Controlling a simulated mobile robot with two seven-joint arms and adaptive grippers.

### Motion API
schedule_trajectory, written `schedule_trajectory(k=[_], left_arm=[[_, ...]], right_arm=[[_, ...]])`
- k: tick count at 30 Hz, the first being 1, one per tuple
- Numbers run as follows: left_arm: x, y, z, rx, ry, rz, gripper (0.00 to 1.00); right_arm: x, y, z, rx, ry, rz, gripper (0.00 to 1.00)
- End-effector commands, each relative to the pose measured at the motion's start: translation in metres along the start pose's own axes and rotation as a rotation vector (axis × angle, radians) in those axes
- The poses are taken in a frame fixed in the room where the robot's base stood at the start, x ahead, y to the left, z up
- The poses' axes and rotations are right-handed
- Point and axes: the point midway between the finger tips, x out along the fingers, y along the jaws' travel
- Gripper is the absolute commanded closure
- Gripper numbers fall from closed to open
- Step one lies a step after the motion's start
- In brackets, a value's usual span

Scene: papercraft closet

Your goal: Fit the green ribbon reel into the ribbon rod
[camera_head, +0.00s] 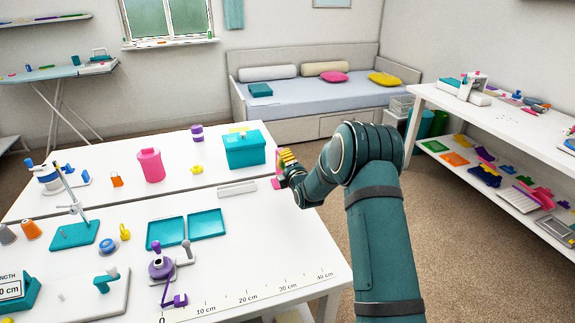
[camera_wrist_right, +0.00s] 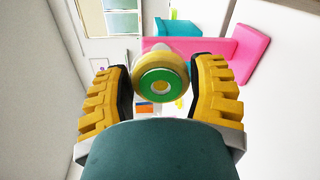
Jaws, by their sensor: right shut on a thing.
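My right gripper (camera_wrist_right: 160,92) is shut on the green ribbon reel (camera_wrist_right: 146,87), a green disc with a cream-yellow rim and a pale centre. The reel sits between the yellow fingers, its flat face toward the wrist camera. Behind it is a pink stand (camera_wrist_right: 245,52) with a long pink part and a pale round piece; I cannot tell whether this is the ribbon rod or whether the reel touches it. In the head view my right gripper (camera_head: 288,160) is at the table's right edge, over the pink stand (camera_head: 277,184); the reel is not clear there. My left gripper is out of view.
A teal box (camera_head: 244,152) stands just left of my right gripper. A white strip (camera_head: 237,189), teal trays (camera_head: 206,223) and a pink canister (camera_head: 151,166) are on the white table (camera_head: 250,235). Carpeted floor lies right of the table edge.

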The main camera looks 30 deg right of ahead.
Motion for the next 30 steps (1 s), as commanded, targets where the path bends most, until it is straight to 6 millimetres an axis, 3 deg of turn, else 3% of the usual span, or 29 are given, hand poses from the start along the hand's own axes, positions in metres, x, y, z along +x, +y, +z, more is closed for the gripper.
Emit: schedule_trajectory(k=[30], left_arm=[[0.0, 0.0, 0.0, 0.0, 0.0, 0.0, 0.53]], right_arm=[[0.0089, 0.0002, 0.0, 0.0, 0.0, 0.001, 0.74]])
